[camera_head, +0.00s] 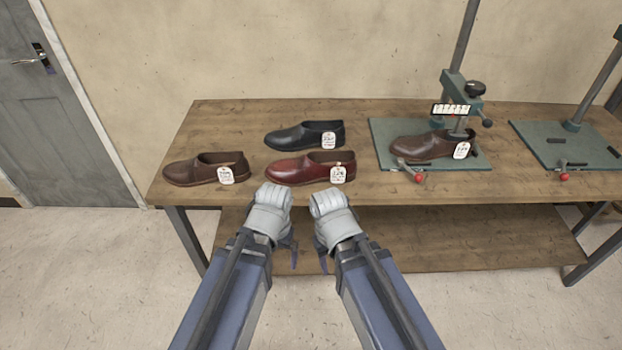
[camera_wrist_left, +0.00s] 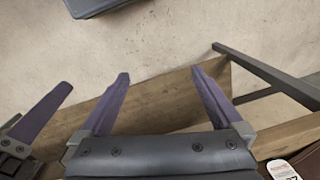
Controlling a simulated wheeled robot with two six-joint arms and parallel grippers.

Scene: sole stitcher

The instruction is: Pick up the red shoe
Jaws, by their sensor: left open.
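The red shoe (camera_head: 297,169) lies upright on the wooden table near its front edge, with a white tag (camera_head: 337,173) on its right end. My left gripper (camera_head: 265,246) hangs below and in front of the table edge, apart from the shoe. It is open and empty, its two purple fingers spread in the left wrist view (camera_wrist_left: 160,78). My right gripper (camera_head: 346,252) hangs beside it with fingers apart, partly hidden by its forearm. Part of a dark reddish shoe (camera_wrist_left: 311,160) with a tag shows at the left wrist view's lower right; I cannot tell which shoe.
A black shoe (camera_head: 300,134) lies just behind the red one, and a brown shoe (camera_head: 200,168) lies to its left. Another brown shoe (camera_head: 424,147) sits under a green stitching machine (camera_head: 457,95). A second machine base (camera_head: 560,150) stands further right. A lower shelf (camera_head: 450,232) runs under the table.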

